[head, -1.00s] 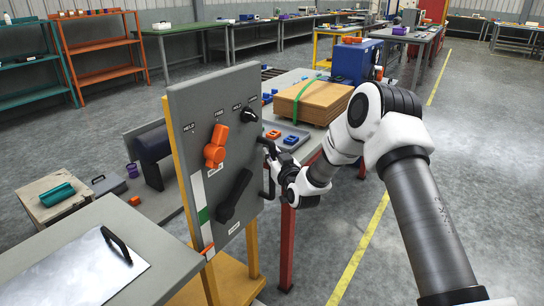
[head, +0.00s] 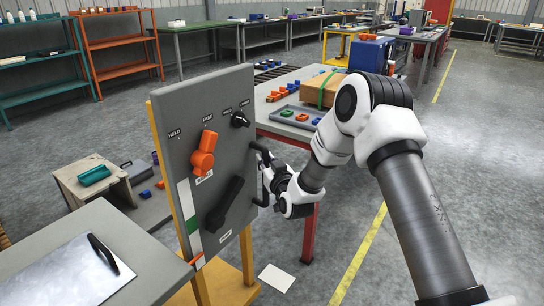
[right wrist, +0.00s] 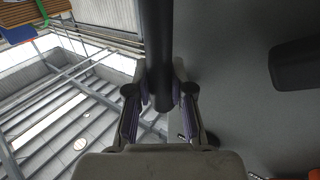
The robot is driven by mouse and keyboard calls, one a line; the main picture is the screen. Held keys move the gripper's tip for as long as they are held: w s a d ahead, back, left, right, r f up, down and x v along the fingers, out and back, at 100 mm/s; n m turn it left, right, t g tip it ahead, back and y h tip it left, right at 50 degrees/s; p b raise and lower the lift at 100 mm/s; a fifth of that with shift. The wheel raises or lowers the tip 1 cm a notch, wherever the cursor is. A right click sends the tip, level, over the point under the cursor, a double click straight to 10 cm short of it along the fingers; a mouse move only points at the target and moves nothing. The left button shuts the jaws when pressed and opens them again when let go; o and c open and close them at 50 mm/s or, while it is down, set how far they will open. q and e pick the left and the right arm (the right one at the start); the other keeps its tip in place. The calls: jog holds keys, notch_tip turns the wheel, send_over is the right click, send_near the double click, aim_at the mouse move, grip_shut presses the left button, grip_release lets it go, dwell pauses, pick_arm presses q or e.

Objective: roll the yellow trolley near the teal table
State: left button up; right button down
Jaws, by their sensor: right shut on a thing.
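The yellow trolley (head: 233,284) has yellow legs and base and carries an upright grey panel (head: 222,110). The panel bears an orange knob, a large black lever and a small black knob. A black bar handle (right wrist: 157,45) stands along the panel's right edge. My right gripper (head: 272,178) is shut on this handle; the right wrist view shows its fingers (right wrist: 158,103) on both sides of the bar. My left gripper is not in view. I cannot tell which table is the teal one; teal shelving (head: 38,62) stands at the far left.
A grey table with a red leg (head: 311,230) stands just behind the trolley, bearing a tray and boxes. A grey-topped bench (head: 130,225) is close at the left front. A white sheet (head: 277,277) lies on the floor. Floor right of the yellow line (head: 365,245) looks clear.

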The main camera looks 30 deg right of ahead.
jog(key=a, duration=0.1)
jog(key=s+a, duration=0.1)
jog(key=a, duration=0.1)
jog(key=shift+s+a, duration=0.15)
jog(key=shift+a, duration=0.05)
jog(key=c, duration=1)
grip_release()
jog(key=shift+c, duration=0.2)
jog(key=shift+a, duration=0.2)
jog(key=shift+s, duration=0.1)
